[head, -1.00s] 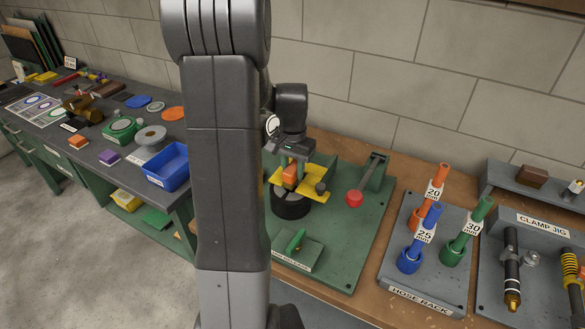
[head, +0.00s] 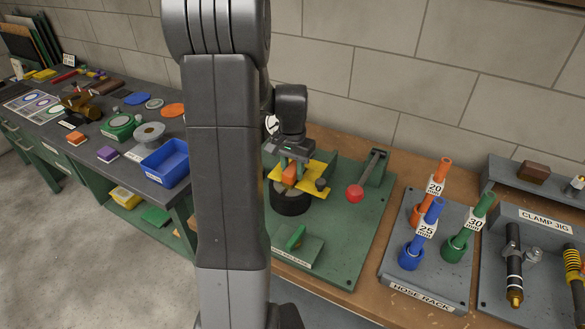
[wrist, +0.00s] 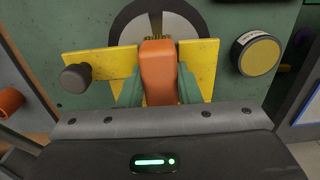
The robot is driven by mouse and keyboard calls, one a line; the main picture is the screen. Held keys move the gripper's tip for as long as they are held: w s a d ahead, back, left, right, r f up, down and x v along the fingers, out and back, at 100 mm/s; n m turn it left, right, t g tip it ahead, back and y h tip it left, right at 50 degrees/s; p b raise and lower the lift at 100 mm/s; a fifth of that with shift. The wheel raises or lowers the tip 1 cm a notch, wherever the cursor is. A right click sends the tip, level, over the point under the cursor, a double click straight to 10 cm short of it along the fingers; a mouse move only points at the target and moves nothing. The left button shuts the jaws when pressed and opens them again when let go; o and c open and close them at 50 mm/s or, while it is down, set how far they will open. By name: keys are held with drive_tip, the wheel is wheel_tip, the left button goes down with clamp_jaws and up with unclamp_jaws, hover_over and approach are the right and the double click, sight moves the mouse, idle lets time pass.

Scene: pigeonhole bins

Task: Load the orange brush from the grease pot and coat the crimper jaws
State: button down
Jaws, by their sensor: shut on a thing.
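My gripper (head: 290,162) is shut on the orange brush (wrist: 158,70); its green fingers press both sides of the orange handle. The brush's bristle end (wrist: 160,42) points up in the wrist view, over a grey segmented disc (wrist: 130,22) that looks like the crimper jaws. I cannot tell whether the bristles touch it or carry grease. Yellow plates (wrist: 200,52) lie on both sides of the brush. The black crimper body (head: 291,202) is under them in the head view. A round yellow-faced pot (wrist: 258,54) with a label, probably the grease pot, is right of the brush in the wrist view.
A dark knob (wrist: 76,78) stands on the yellow plate. A red-knobbed lever (head: 355,193) rises from the green base to the right. A green release paddle (head: 296,238) is in front. The hose rack (head: 425,290) stands further right, and a blue bin (head: 165,163) is left.

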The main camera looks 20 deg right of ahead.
drive_tip(key=shift+s+a+r, duration=0.1)
drive_tip(key=shift+s+a, duration=0.8)
drive_tip(key=shift+a, duration=0.15)
drive_tip(key=shift+w+d, duration=0.95)
drive_tip(key=shift+d, duration=0.15)
drive_tip(key=shift+s+a+f+b, duration=0.25)
drive_tip(key=shift+s+a+b, duration=0.05)
drive_tip(key=shift+s+a, duration=0.75)
drive_tip(key=shift+w+d+r+p, duration=0.1)
drive_tip(key=shift+w+d+p, duration=0.25)
drive_tip(key=shift+w+d, duration=0.65)
drive_tip(key=shift+s+a+r, duration=0.15)
drive_tip(key=shift+s+a, duration=0.75)
drive_tip(key=shift+a, duration=0.1)
drive_tip(key=shift+w+d, duration=0.95)
drive_tip(key=shift+d, duration=0.1)
